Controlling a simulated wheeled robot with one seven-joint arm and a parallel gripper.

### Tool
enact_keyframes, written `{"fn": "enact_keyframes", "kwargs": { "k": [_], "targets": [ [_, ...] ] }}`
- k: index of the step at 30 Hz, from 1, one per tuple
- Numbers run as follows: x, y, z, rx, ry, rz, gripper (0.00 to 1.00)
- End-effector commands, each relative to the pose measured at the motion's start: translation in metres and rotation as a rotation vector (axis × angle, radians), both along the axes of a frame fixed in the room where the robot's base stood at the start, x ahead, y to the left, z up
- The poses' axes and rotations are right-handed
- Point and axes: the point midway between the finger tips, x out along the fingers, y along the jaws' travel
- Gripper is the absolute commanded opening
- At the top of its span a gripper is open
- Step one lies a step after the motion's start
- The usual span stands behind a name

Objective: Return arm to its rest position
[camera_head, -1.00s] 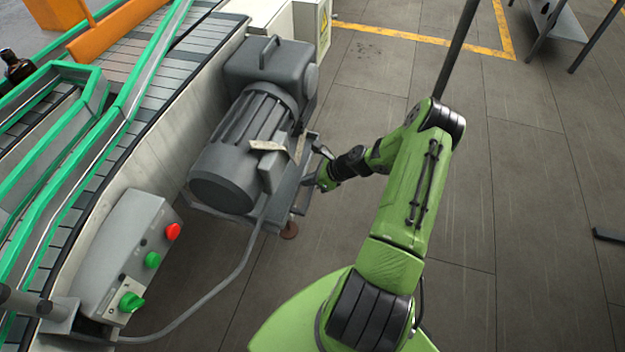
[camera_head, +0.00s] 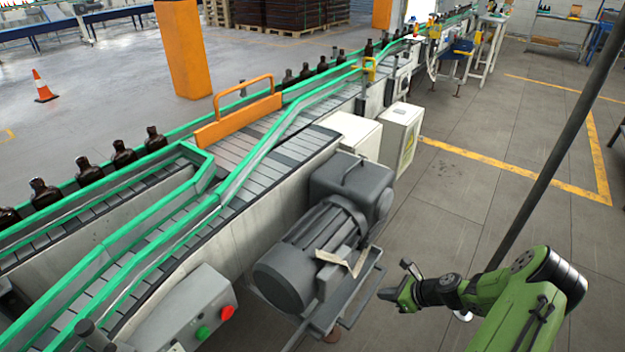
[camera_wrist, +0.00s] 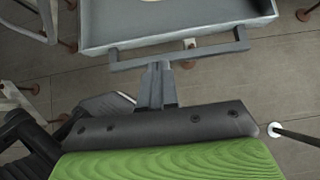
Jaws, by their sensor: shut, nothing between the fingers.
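My green arm (camera_head: 525,305) reaches in from the lower right of the head view. My gripper (camera_head: 397,280) is at its end, just right of the grey motor's frame; a small gap seems to lie between them. In the wrist view my gripper (camera_wrist: 155,85) points toward a grey metal tray-like frame (camera_wrist: 180,30). The fingers look together, with nothing held. The exact distance to the frame is hard to tell.
A grey motor (camera_head: 310,260) stands beside the conveyor (camera_head: 270,150). A control box (camera_head: 185,310) with red and green buttons is at lower left. Amber bottles (camera_head: 45,195) line the conveyor. A dark pole (camera_head: 560,150) rises at right. Open floor (camera_head: 470,170) lies beyond.

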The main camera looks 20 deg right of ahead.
Motion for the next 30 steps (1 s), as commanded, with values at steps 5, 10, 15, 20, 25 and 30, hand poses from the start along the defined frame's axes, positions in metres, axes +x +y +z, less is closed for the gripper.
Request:
{"fn": "enact_keyframes", "kwargs": {
  "k": [5, 10, 15, 20, 25, 30],
  "targets": [
    [0.004, 0.01, 0.028, -0.119, -0.014, 0.157, 0.0],
    [0.0, 0.047, 0.113, -0.456, -0.059, 0.619, 0.0],
    [-0.024, 0.091, 0.2, -0.769, -0.121, 1.052, 0.0],
    [-0.067, 0.133, 0.272, -1.03, -0.201, 1.405, 0.0],
    [-0.133, 0.169, 0.327, -1.275, -0.321, 1.725, 0.0],
    [-0.195, 0.185, 0.349, -1.451, -0.465, 1.957, 0.0]
  ]
}}
